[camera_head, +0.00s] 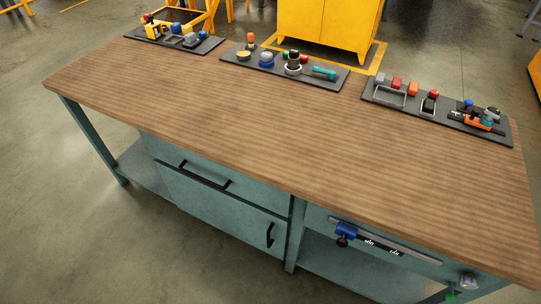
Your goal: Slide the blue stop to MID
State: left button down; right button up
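The blue stop (346,230) sits near the left end of a dark rail (382,243) on the front of the workbench, below the tabletop edge. A dark round knob shows on the stop's lower front. Small white lettering stands along the rail to the right of the stop, too small to read surely, so I cannot tell which mark is MID. The stop covers the rail behind it. Neither of my grippers shows in this view.
The wooden tabletop (270,130) is bare except for three dark trays of small parts along its back edge. A grey knob (468,281) is at the bench's lower right front. A drawer handle (204,175) and door handle (270,235) stick out left of the rail.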

aim_at(345, 231)
jog(key=z, duration=1)
